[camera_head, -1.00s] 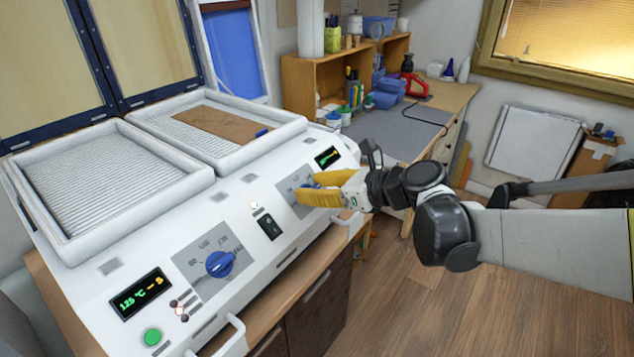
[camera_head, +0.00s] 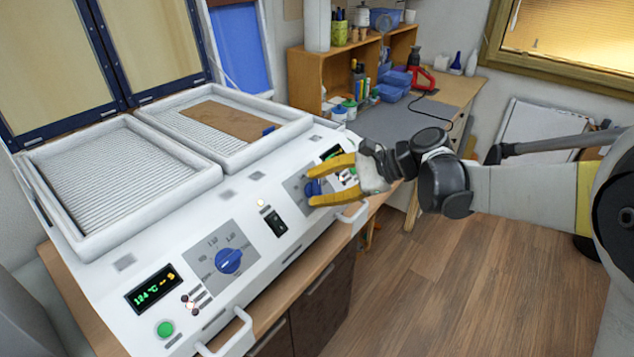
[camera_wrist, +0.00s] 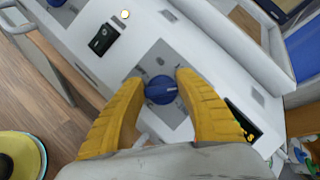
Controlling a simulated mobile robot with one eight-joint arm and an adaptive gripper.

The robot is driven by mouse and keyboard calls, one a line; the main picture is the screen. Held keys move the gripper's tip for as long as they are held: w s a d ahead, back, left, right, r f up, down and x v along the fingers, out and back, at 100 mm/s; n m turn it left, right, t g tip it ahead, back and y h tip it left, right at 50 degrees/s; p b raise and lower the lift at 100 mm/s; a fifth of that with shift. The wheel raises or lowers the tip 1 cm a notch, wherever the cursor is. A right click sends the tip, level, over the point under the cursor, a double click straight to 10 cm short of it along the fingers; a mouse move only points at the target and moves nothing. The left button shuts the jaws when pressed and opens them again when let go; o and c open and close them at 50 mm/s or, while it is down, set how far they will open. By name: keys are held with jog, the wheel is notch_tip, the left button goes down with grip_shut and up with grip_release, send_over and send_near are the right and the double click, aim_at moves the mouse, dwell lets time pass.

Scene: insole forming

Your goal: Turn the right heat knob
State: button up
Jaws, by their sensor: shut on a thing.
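The right heat knob (camera_head: 312,187) is blue and sits on a grey dial plate on the white machine's sloping front panel. It shows between my yellow fingers in the wrist view (camera_wrist: 161,90). My gripper (camera_head: 311,189) has one finger on each side of the knob and is shut on it, with the fingertips near the panel. The dial marks around this knob are partly hidden and too small to read. The right display (camera_head: 333,152) is partly covered by my gripper in the head view.
The left blue knob (camera_head: 228,261), a black switch (camera_head: 275,223) and a green button (camera_head: 165,329) are on the same panel. White handles (camera_head: 352,213) stick out below. A brown sheet (camera_head: 228,121) lies on the right heating bed. Open floor lies to the right.

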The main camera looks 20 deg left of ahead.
jog(key=n+g+h+p, duration=0.1)
jog(key=n, duration=0.2)
jog(key=n+h+p, duration=0.1)
jog(key=n, duration=0.2)
jog(key=shift+s+n+g+p, duration=0.1)
jog(key=shift+n+g+p, duration=0.25)
jog(key=shift+n+g, duration=0.05)
jog(key=n+h+p, duration=0.1)
jog(key=n, duration=0.2)
jog(key=n+h+p, duration=0.1)
jog(key=n+h, duration=0.1)
jog(key=n, duration=0.1)
jog(key=shift+d+f+p, duration=0.15)
jog(key=shift+p, duration=0.15)
jog(key=n+h+p, duration=0.1)
jog(key=n, duration=0.2)
jog(key=n+t+h, duration=0.1)
jog(key=n, duration=0.1)
jog(key=shift+d+f+n+h+p, duration=0.15)
jog(key=shift+n+h+p, duration=0.15)
jog(key=shift+n+p, duration=0.1)
jog(key=n+t+h, duration=0.1)
jog(key=n+t, duration=0.1)
jog(key=n, duration=0.3)
jog(key=shift+d+f+p, duration=0.1)
jog(key=shift+p, duration=0.2)
jog(key=o, duration=1.2)
jog(key=shift+w, duration=0.2)
